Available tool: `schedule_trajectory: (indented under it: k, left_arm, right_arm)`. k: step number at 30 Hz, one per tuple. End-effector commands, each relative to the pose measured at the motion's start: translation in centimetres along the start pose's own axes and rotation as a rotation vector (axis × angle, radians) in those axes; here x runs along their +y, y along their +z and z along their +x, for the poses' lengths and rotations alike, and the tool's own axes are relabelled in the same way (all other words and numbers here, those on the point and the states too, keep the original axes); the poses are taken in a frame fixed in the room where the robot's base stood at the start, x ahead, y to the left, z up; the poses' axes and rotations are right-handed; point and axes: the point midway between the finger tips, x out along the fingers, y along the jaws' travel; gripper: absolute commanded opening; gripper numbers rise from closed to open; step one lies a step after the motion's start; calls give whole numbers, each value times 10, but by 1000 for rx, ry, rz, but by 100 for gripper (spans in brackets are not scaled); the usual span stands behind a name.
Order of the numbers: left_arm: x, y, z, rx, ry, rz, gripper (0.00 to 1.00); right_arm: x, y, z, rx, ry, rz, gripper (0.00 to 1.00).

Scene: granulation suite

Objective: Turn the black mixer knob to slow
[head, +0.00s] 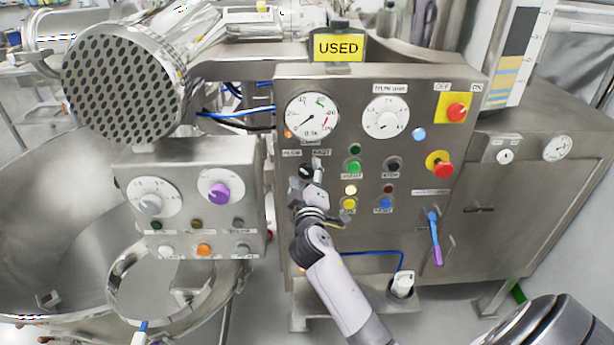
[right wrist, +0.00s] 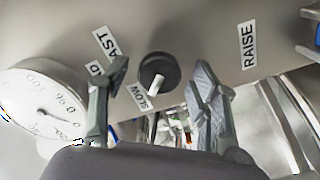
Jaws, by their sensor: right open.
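The black mixer knob (head: 305,171) is on the panel below the large gauge, under the SLOW (head: 291,153) and FAST (head: 321,153) labels. In the right wrist view, the round black knob (right wrist: 158,70) lies between the finger ends, with a gap on both sides. Its white mark points down in that picture, close beside the SLOW label (right wrist: 142,97); the FAST label (right wrist: 108,42) is up and left of it. My right gripper (head: 316,176) is open and empty in front of the knob, and its two fingers (right wrist: 160,77) straddle it. My left gripper is not seen.
A green button (head: 354,167), a black button (head: 392,165) and a yellow button (head: 348,205) are close to the right of my gripper. A box with a purple knob (head: 219,193) stands out to the left. A red stop button (head: 443,170) is farther right.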

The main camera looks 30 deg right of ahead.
Motion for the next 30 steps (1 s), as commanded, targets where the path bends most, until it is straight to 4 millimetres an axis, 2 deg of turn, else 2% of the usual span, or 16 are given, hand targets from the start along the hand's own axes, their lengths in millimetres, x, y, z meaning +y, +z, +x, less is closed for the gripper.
schedule_trajectory:
  k: [6,10,21,25,30]
  left_arm:
    - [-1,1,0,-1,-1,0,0]
    - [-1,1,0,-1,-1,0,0]
    - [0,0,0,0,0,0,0]
    - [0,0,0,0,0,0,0]
    - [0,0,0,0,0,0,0]
  right_arm:
    - [0,0,-1,0,0,1,56]
    - [-1,0,-12,0,-1,1,56]
    - [-1,0,-88,-2,-3,3,56]
    - [-1,1,-107,-2,-3,2,56]
    - [0,0,-119,0,-1,1,56]
